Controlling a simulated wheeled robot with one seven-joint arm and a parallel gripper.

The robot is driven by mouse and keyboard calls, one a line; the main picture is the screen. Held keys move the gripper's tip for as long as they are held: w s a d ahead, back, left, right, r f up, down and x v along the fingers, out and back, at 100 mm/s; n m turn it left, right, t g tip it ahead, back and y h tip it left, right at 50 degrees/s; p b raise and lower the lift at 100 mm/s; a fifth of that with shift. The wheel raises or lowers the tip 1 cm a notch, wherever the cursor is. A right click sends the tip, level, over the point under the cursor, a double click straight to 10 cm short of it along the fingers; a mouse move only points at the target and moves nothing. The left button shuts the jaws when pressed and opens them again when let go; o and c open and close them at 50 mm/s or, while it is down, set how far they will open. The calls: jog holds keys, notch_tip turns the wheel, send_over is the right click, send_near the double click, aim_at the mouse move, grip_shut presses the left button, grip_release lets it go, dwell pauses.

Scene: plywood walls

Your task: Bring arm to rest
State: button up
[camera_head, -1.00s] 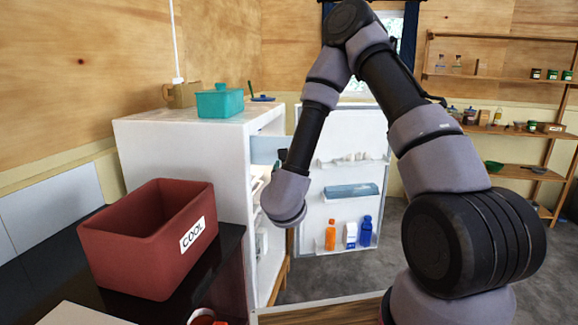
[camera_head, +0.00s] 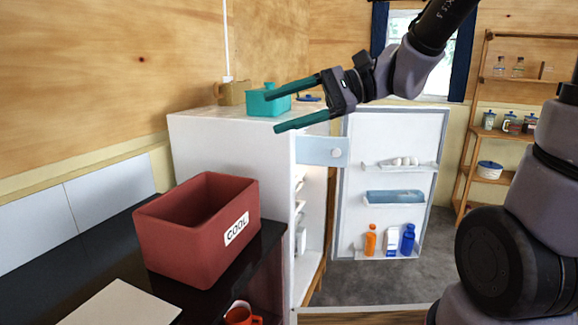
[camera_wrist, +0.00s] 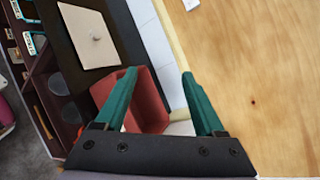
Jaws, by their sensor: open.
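My gripper (camera_head: 283,108) is raised in front of the fridge top in the head view. Its two teal fingers point left, spread wide apart with nothing between them. In the wrist view my gripper (camera_wrist: 160,78) is also open and empty, with the plywood wall, the counter and part of the red bin behind it. My arm reaches in from the upper right of the head view.
The white fridge (camera_head: 235,150) stands with its door (camera_head: 385,140) open, bottles on the shelf. A teal container (camera_head: 262,103) sits on top. A red bin marked COOL (camera_head: 180,250) stands on the dark counter (camera_head: 90,265), near a pale board (camera_head: 120,305) and red mug (camera_head: 240,314).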

jog(key=d+n+t+h, duration=0.2)
jog(key=d+t+h, duration=0.6)
jog(key=d, duration=1.7)
jog(key=h, duration=0.4)
jog(key=shift+d+r+n+h, duration=0.25)
jog(key=shift+r+n+h, duration=0.05)
jog(key=shift+r, duration=0.05)
